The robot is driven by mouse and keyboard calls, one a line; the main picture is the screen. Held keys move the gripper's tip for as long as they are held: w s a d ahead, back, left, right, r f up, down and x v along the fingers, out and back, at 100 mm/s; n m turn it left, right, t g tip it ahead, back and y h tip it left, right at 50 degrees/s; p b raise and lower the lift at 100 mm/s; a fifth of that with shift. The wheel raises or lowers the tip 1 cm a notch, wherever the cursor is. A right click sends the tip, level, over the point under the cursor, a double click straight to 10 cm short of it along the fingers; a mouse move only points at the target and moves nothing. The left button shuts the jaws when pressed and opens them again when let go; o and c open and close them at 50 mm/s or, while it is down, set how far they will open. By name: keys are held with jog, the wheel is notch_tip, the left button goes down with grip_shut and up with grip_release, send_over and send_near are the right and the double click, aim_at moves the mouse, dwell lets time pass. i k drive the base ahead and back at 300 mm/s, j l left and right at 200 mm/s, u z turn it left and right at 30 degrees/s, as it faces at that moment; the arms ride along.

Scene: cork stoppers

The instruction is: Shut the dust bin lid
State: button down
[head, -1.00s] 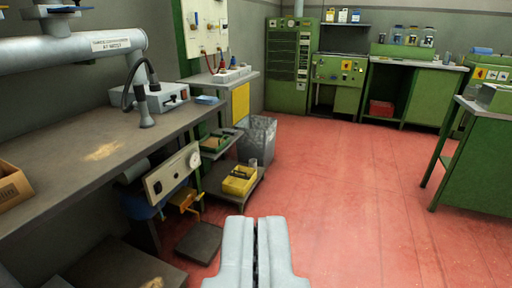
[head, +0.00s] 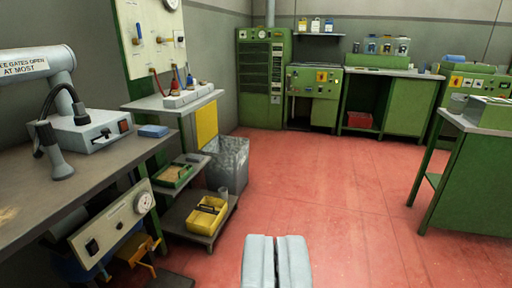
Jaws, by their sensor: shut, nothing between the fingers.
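My gripper (head: 276,240) is at the bottom middle of the head view, its two pale fingers together with nothing between them. It is over the red floor and touches nothing I can see. A mottled grey bin (head: 228,163) stands on the floor beyond the left bench, beside a low shelf; I cannot make out a lid on it. A cream panel (head: 112,222) with a gauge and a dark switch sits under the left bench, with a blue part below it, partly hidden. I cannot tell for sure which is the dust bin.
A bench (head: 90,175) runs along the left. A low shelf holds a yellow crate (head: 206,216) and a green tray (head: 174,175). A green table (head: 470,180) stands at right and green cabinets (head: 262,80) at the back. The red floor (head: 325,185) between is clear.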

aim_at(206, 117)
jog(key=i+l, duration=0.1)
jog(key=i, duration=1.6)
jog(key=i+l, duration=0.1)
jog(key=i, duration=1.6)
jog(key=i+u, duration=0.2)
jog(key=i, duration=0.2)
jog(key=i+l+u, duration=0.15)
jog(key=i, duration=0.2)
jog(key=i+l+u, duration=0.2)
jog(key=i, duration=0.15)
